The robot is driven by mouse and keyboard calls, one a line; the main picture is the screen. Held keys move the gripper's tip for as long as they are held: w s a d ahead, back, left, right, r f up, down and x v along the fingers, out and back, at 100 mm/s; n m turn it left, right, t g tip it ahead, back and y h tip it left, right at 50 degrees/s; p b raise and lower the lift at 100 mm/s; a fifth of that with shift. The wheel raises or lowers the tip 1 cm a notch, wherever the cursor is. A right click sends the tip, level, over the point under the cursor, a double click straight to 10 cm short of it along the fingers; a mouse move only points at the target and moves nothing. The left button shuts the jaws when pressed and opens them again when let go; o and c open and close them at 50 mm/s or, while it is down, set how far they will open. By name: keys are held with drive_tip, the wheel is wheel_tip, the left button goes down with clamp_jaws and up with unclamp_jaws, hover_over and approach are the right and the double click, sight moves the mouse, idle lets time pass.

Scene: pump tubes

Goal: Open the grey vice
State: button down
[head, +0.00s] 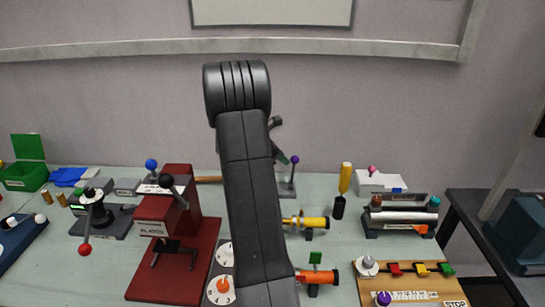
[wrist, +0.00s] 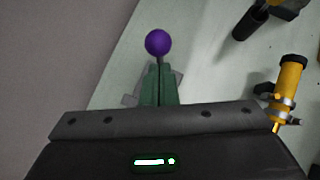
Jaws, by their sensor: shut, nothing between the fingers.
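My gripper (wrist: 160,66) shows two dark green fingers, shut with nothing between them. In the wrist view a purple ball (wrist: 157,43) on a thin dark stem appears just beyond the fingertips; I cannot tell whether they touch. A grey plate (wrist: 130,100) shows partly behind the fingers. In the head view the purple ball (head: 295,160) tops a lever on a small grey fixture (head: 288,188) at the back of the bench, partly hidden by my arm. I cannot tell for certain whether this fixture is the grey vice. My gripper (head: 283,160) is close to its lever.
A yellow-handled tool (head: 345,180) stands to the right, and a yellow cylinder (head: 308,222) lies nearer. A red press (head: 178,235) stands left of my arm. A grey roller device (head: 400,216) is farther right. The back wall is close behind the bench.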

sight(294, 160)
drive_tip(key=shift+w+d, duration=0.15)
drive_tip(key=shift+d, duration=0.1)
drive_tip(key=shift+d+r+y+p, duration=0.3)
drive_tip(key=shift+d+y+p, duration=0.25)
drive_tip(key=shift+p, duration=0.1)
drive_tip(key=shift+d+y+p, duration=0.25)
drive_tip(key=shift+d+p, duration=0.2)
drive_tip(key=shift+d, duration=0.3)
drive_tip(key=d+f, duration=0.1)
drive_tip(key=d, duration=0.5)
drive_tip(key=shift+d+f, duration=0.15)
drive_tip(key=shift+f, duration=0.15)
